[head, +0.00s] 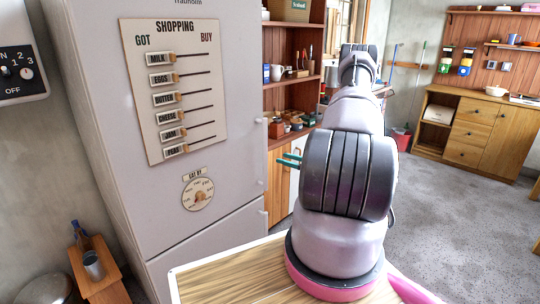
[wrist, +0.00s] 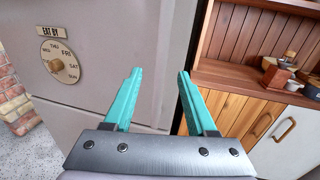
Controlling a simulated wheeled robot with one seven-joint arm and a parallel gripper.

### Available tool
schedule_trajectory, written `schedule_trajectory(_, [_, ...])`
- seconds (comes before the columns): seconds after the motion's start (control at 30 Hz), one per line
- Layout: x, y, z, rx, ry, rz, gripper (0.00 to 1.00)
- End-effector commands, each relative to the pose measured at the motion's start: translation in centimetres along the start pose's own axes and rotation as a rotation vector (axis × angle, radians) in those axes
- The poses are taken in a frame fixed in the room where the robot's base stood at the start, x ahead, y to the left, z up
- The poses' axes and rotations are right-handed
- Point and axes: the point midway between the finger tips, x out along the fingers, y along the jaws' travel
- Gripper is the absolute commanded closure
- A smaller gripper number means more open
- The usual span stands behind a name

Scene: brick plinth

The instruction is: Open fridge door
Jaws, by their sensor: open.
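The fridge (head: 235,165) is a tall pale grey unit on the left in the head view, its door closed against the body. Its front carries a shopping board (head: 175,90) and an "EAT BY" dial (head: 198,194). Small pale fittings show at the door's right edge. My gripper (head: 289,159) has teal fingers and is just right of that edge, partly hidden by my arm. In the wrist view my gripper (wrist: 160,76) is open and empty, its fingers straddling the right edge of the fridge front (wrist: 125,35). I cannot tell whether they touch it.
A wooden shelf unit (head: 293,90) with small items stands right of the fridge, with white cupboard doors (wrist: 290,135) below. A wooden cabinet (head: 470,125) stands at the far right. A small wooden stand (head: 103,290) is at lower left. Grey floor at right is clear.

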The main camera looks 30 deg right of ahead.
Motion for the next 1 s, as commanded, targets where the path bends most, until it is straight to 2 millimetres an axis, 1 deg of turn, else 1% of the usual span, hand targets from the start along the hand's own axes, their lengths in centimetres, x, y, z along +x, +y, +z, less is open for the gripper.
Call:
schedule_trajectory(0.07, [0.1, -0.2, -0.4, 0.006, -0.003, -0.013, 0.43])
schedule_trajectory(0.17, [0.9, -0.2, -0.5, 0.006, -0.004, -0.013, 0.43])
schedule_trajectory(0.27, [2.6, -0.1, -0.4, 0.006, -0.003, -0.010, 0.43])
schedule_trajectory(0.5, [7.2, -0.2, -0.4, 0.005, -0.003, -0.010, 0.43])
schedule_trajectory(0.6, [8.7, -0.2, -0.4, 0.005, -0.002, -0.010, 0.43])
schedule_trajectory(0.7, [9.8, -0.3, -0.4, 0.004, -0.002, -0.011, 0.43])
schedule_trajectory(0.83, [10.5, -0.3, -0.4, 0.006, -0.002, -0.012, 0.43])
schedule_trajectory(1.0, [10.6, -0.3, -0.4, 0.006, -0.002, -0.013, 0.43])
